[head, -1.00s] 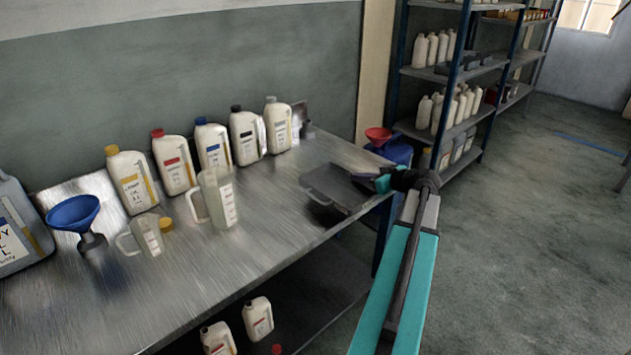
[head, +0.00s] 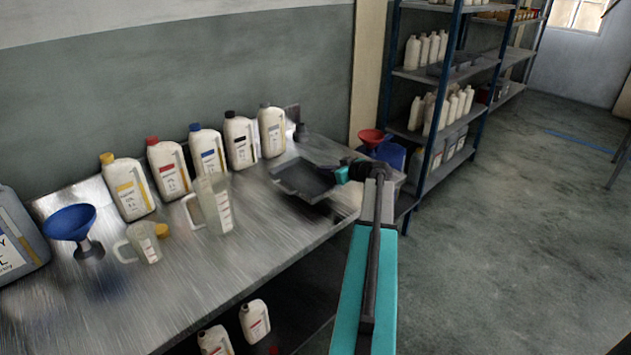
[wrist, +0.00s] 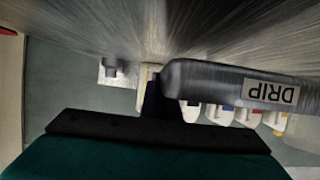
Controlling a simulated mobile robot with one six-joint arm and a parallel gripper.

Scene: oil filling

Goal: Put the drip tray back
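The drip tray (head: 303,179) is a shallow dark grey tray near the right end of the metal bench (head: 255,245). My gripper (head: 341,173) is at its right side and appears shut on its edge. The tray looks held a little above the bench, with a dark shadow below it. In the wrist view the drip tray (wrist: 215,82) shows edge-on, with an upside-down "DRIP" label. A dark finger (wrist: 158,101) meets its end there; the other finger is hidden.
Several oil bottles (head: 205,150) line the wall side of the bench. A clear jug (head: 214,205), a smaller jug (head: 144,242) and a blue funnel (head: 72,223) stand left of the tray. A red funnel (head: 372,138) and blue container (head: 390,155) are beyond the bench's right end.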

